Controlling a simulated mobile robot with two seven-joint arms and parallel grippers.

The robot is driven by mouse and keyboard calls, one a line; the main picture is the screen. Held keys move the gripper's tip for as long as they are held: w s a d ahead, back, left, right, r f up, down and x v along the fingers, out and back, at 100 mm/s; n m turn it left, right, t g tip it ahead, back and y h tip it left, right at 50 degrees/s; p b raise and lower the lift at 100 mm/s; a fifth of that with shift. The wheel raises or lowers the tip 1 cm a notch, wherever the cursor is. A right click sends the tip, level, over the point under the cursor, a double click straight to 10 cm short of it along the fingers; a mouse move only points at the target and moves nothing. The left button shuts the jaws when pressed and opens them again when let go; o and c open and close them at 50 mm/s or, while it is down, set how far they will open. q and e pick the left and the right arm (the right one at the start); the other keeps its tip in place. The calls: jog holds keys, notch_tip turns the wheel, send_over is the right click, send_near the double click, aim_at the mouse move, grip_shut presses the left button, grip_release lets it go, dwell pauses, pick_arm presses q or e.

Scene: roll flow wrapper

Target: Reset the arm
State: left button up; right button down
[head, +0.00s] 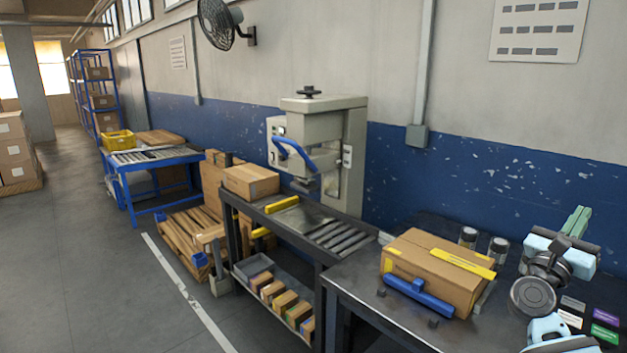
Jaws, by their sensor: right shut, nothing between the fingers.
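My right gripper (577,221) is at the right side of the head view, above the right end of the dark workbench. Its green fingers are shut with nothing between them and point up and back. The pale blue and dark grey links of my right arm show below it, at the bottom right corner. The gripper is apart from the cardboard box (433,276) on the bench. My left gripper is not in view.
The box bears yellow tape and has a blue tool (419,296) before it. Two dark jars (468,237) stand behind it. Coloured cards (605,334) lie near my arm. Left stands a roller table (345,238) with a grey machine (345,150) behind it.

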jog(key=s+d+r+n+h, duration=0.1)
jog(key=s+d+r+h, duration=0.15)
jog(key=d+r, duration=0.25)
jog(key=s+a+f+m+t+y, duration=0.2)
jog(key=a+f+m+y, duration=0.5)
jog(key=f+m+y, duration=0.3)
jog(key=s+a+f+m+t+y, duration=0.1)
jog(key=a+f+m+t+y, duration=0.2)
jog(key=a+f+m+y, duration=0.7)
jog(key=s+a+f+m+t+y, duration=0.2)
jog(key=a+f+m+y, duration=0.35)
jog(key=f+m, duration=0.7)
jog(key=s+a+f+n+g, duration=0.2)
jog(key=s+f+n+g, duration=0.45)
jog(key=s+f, duration=0.6)
jog(key=s+a+f+n+g, duration=0.1)
jog(key=s+f+n+g, duration=0.5)
jog(key=s+f, duration=0.65)
jog(key=s+a+r+m+t, duration=0.1)
jog(key=s+a+m, duration=0.3)
jog(key=a, duration=0.8)
jog(key=shift+t+y+b, duration=0.3)
jog(key=shift+t+b, duration=0.05)
